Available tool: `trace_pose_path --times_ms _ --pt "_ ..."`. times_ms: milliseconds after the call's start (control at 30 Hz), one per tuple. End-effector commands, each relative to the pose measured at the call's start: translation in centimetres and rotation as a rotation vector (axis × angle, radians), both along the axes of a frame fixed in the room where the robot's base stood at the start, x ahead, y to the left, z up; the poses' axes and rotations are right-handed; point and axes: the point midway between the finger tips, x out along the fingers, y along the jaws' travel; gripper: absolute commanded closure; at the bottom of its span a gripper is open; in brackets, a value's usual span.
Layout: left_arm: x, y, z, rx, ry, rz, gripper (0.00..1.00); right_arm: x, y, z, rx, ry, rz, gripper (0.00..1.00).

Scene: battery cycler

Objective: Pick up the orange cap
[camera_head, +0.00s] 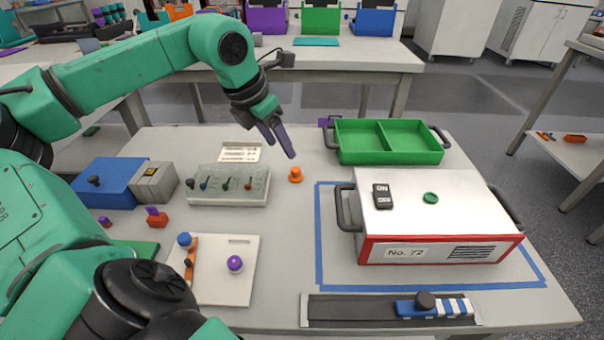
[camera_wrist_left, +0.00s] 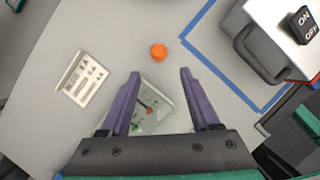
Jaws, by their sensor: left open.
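The orange cap (camera_head: 296,174) stands on the light table top, right of the grey-green board with several pegs and left of the blue tape outline. It also shows in the left wrist view (camera_wrist_left: 158,52), beyond the fingertips and roughly between their lines. My left gripper (camera_head: 281,142) has purple fingers and hangs above and behind the cap in the head view. In the left wrist view the left gripper (camera_wrist_left: 159,74) is open, with nothing between its fingers. My right gripper is not in view.
The white box (camera_head: 440,205) with a red edge and black handles stands inside the blue tape (camera_head: 320,240). A green two-part tray (camera_head: 388,160) is behind it. The peg board (camera_head: 228,198) and a small white labelled plate (camera_head: 239,152) lie left of the cap. Table around the cap is clear.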

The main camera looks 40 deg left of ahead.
Motion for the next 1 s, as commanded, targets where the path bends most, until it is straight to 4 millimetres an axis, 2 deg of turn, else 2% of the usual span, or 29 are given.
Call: trace_pose_path --times_ms 100,267,433,600,800,967,1000 --pt "1.1 -0.2 -2.8 -0.004 0.004 -0.003 0.37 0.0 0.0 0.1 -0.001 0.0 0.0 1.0" --pt "2.0 -0.3 -4.7 -0.003 0.002 -0.002 0.37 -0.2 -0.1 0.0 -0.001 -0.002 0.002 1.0" --pt "3.4 -0.3 -7.3 -0.009 0.002 -0.003 0.37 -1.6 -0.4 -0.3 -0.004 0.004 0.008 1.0" --pt "4.1 -0.3 -8.9 -0.007 -0.001 -0.002 0.37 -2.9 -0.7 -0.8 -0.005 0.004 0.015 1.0" --pt "4.1 -0.3 -9.1 -0.003 -0.003 -0.001 0.37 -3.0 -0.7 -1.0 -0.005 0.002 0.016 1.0" --pt "4.1 -0.3 -9.0 -0.003 -0.002 -0.001 0.98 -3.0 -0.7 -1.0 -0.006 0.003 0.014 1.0" --pt "4.1 -0.3 -9.0 -0.003 -0.002 0.0 1.0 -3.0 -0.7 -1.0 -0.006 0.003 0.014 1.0"
